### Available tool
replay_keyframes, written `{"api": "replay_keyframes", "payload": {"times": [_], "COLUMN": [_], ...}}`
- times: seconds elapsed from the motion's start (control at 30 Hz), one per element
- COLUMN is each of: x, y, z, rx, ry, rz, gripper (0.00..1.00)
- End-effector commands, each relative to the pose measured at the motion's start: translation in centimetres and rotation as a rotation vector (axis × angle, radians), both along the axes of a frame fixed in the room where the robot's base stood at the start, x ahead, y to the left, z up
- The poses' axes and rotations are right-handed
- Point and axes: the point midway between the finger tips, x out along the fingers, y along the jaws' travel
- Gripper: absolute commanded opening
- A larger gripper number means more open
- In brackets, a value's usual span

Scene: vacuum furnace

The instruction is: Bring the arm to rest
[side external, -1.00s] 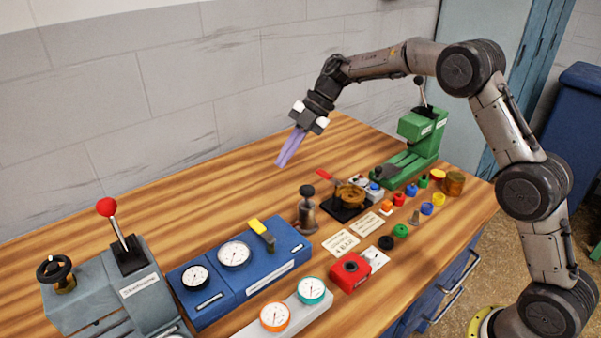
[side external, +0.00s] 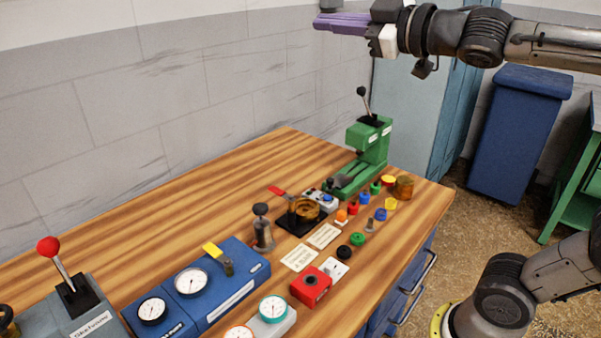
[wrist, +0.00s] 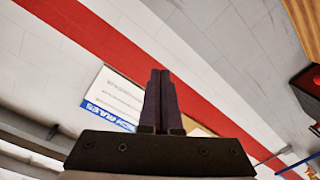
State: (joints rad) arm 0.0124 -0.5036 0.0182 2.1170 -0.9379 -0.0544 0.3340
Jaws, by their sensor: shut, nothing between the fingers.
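My gripper (side external: 342,21) is at the top of the side external view, high above the bench and roughly level, with its purple fingers pointing left. The fingers are together with nothing between them. In the wrist view my gripper (wrist: 160,75) shows as two dark fingers side by side, pointing up in the picture. It touches nothing in either view.
The wooden bench (side external: 215,215) holds a green press (side external: 368,150), a blue gauge unit (side external: 205,290), a red button box (side external: 311,287) and several small coloured parts. A blue cabinet (side external: 515,135) stands behind. The wrist view shows a wall with a red stripe (wrist: 110,45) and a poster (wrist: 113,100).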

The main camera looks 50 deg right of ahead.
Motion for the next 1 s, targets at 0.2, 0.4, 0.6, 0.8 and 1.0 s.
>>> {"api": "replay_keyframes", "payload": {"times": [0.2,0.4,0.6,0.8,1.0], "x": [-7.9,-14.6,-19.1,-19.9,-19.9], "y": [-4.1,-2.9,-0.6,-0.5,-0.5], "z": [-11.3,-22.0,-26.8,-27.3,-27.2], "rx": [0.295,0.480,0.548,0.520,0.520], "ry": [0.321,0.707,0.984,1.032,1.029], "rz": [-0.256,-0.355,-0.365,-0.358,-0.358], "gripper": [0.00,0.00,0.00,0.00,0.00]}}
